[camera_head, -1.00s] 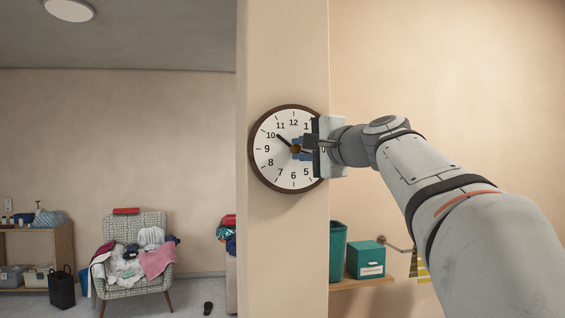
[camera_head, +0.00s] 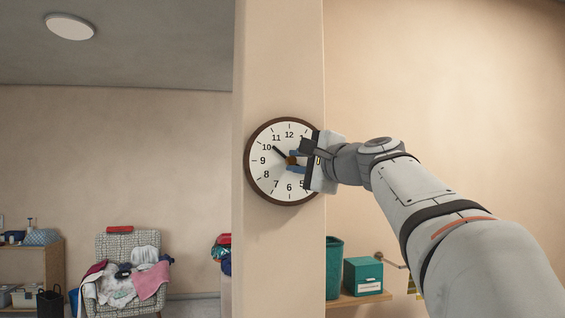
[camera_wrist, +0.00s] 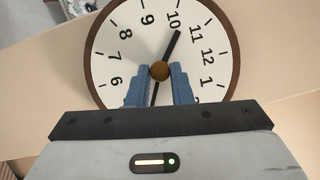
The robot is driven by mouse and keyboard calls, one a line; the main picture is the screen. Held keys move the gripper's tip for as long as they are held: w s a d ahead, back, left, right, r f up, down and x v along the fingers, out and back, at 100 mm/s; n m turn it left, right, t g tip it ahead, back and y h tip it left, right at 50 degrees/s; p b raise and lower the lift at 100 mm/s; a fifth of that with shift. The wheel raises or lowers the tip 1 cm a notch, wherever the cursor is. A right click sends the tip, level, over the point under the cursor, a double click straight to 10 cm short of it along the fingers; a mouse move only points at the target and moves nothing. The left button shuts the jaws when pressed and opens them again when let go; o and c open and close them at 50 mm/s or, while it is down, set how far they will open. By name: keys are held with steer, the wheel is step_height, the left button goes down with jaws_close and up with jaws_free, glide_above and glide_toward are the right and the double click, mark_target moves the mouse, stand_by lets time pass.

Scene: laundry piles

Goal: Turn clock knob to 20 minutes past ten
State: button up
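A round white wall clock (camera_head: 262,178) with a brown rim hangs on a beige pillar, with a brown knob (camera_wrist: 160,71) at its centre. My gripper (camera_wrist: 162,78) reaches in from the right. Its two blue fingers lie on either side of the knob and appear to touch it. The thick black hand points a little past 10, towards 11. In the wrist view a thin dark hand runs from the knob down between the fingers, roughly opposite 10. The numerals from about 3 to 5 are partly or fully hidden by my gripper.
A pillar (camera_head: 280,60) carries the clock. A teal bin (camera_head: 333,265) and a teal box (camera_head: 363,277) stand on a shelf below right. An armchair (camera_head: 112,243) heaped with clothes is far off at the left. The wall around the clock is clear.

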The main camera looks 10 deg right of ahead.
steer(key=o, duration=0.4)
steer(key=shift+o, duration=0.2)
steer(key=shift+s, duration=0.1)
steer(key=b+v, duration=0.2)
steer(key=v, duration=0.5)
steer(key=shift+s, duration=0.3)
steer(key=shift+d, duration=0.15)
